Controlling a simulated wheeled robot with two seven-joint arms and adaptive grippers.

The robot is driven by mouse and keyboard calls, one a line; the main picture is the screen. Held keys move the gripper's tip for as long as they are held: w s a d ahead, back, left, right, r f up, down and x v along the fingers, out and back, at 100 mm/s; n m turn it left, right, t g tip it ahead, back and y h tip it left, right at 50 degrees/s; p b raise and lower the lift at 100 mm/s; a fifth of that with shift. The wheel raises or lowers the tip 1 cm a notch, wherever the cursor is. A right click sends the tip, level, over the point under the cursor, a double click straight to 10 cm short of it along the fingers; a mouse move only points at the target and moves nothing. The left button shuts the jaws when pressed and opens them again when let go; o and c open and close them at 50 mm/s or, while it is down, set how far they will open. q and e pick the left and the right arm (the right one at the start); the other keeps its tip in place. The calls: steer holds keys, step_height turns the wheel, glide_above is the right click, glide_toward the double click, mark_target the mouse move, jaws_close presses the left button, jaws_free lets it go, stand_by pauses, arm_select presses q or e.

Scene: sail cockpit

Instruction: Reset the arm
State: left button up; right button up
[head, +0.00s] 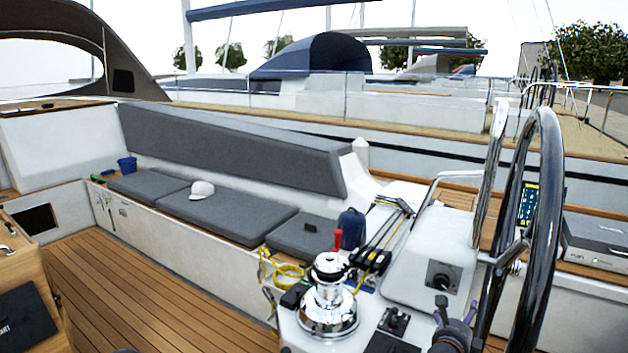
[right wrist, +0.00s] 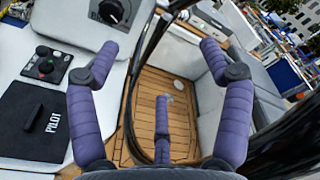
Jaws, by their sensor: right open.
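My right gripper (head: 456,318) shows at the lower edge of the head view, low beside the white steering console (head: 425,245). In the right wrist view its purple padded fingers (right wrist: 160,62) are spread wide apart. Nothing is held between them; the teak floor (right wrist: 165,100) shows in the gap.
The large steering wheel (head: 548,190) stands at the right. A chrome winch (head: 328,300) is left of the gripper. A small control panel (right wrist: 50,65) and a black PILOT cover (right wrist: 35,122) lie beside the fingers. The teak floor (head: 130,285) at left is clear.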

steer(key=s+a+f+n+g+y, duration=0.25)
steer(key=a+f+n, duration=0.25)
steer(key=f, duration=0.5)
steer(key=s+a+f+n+g+y+b, duration=0.1)
steer(key=s+a+f+n+y, duration=0.25)
steer(key=a+f+n, duration=0.45)
steer(key=s+a+f+n+g+y, duration=0.2)
steer(key=a+f+n+y, duration=0.1)
steer(key=f, duration=0.8)
arm_select(q)
steer(key=f, duration=0.1)
steer(key=f+b, duration=0.1)
steer(key=shift+w+f, duration=0.35)
arm_select(e)
steer(key=s+a+f+n+g+y, duration=0.1)
steer(key=s+a+f+n, duration=0.3)
steer(key=s, duration=0.4)
steer(key=s+a+f+n+g+y, duration=0.2)
steer(key=s+a+f+n+g, duration=0.1)
steer(key=s, duration=0.5)
steer(key=s+a+f+n+g+y, duration=0.1)
steer(key=s+a+f+n+g, duration=0.2)
steer(key=s, duration=0.6)
step_height(320, 180, down, 4)
steer(key=a+n, duration=0.1)
steer(key=n, duration=0.1)
steer(key=shift+a+r+n+g+y, duration=0.25)
steer(key=shift+a+n+g+y, duration=0.05)
steer(key=shift+a+g, duration=0.05)
